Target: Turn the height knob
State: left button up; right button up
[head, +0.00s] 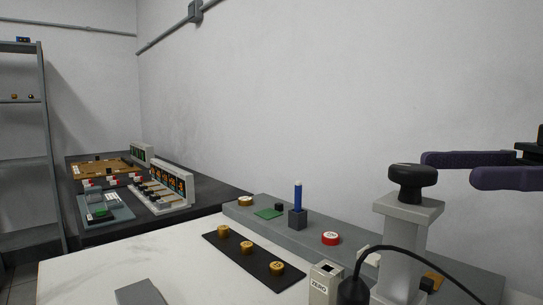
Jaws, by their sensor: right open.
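A black knob (411,174) with a wide round top sits on a grey column stand (404,246) at the right; it looks like the height knob. My right gripper (450,170) has two purple fingers coming in from the right edge, pointing left at about the knob's level. The fingers are apart with nothing seen between them. The farther fingertip looks close to the knob's right side; whether it touches cannot be told. My left gripper is not in view.
A black cable (409,250) loops in front of the column. A small ZERO box (324,284) stands to its left. A black strip (250,259) holds brass weights. Wall behind is bare.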

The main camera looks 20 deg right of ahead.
aim_at(392, 172)
jog(key=x, duration=0.6)
jog(key=p+x, duration=0.1)
jog(key=x, duration=0.2)
jog(key=shift+s+a+f, duration=0.1)
jog(key=shift+s+a, duration=0.2)
jog(key=shift+a, duration=0.05)
grip_shut()
